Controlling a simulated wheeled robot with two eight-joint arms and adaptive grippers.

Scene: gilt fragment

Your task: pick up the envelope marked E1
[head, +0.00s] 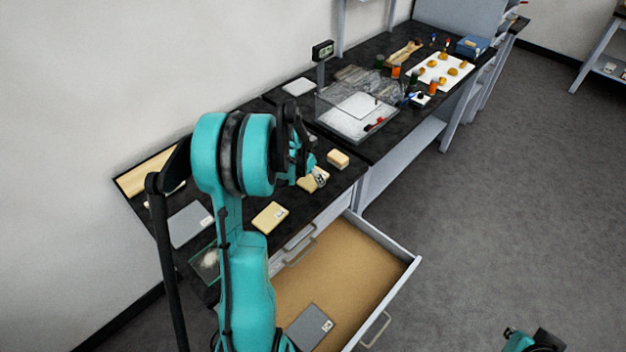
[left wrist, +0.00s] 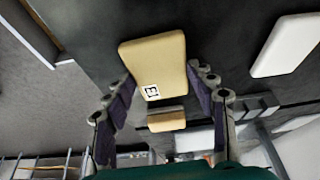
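A tan envelope (head: 313,181) lies on the dark bench near its front edge, partly covered by my left gripper (head: 304,166). In the left wrist view a tan envelope (left wrist: 157,58) with a small label, which looks like E1, lies just beyond and between the fingertips. My left gripper (left wrist: 164,88) is open, one finger on each side of the envelope's near end; I cannot tell whether they touch it. Another tan envelope (head: 270,217) lies nearer, and a third tan piece (head: 338,159) lies farther along. My right gripper (head: 532,340) is only partly in view, low at the right.
An open drawer (head: 345,262) below the bench holds a grey labelled item (head: 309,328). A grey flat item (head: 190,224) lies to the left on the bench. A clear-sided tray (head: 346,127) and a small display (head: 322,50) stand farther back.

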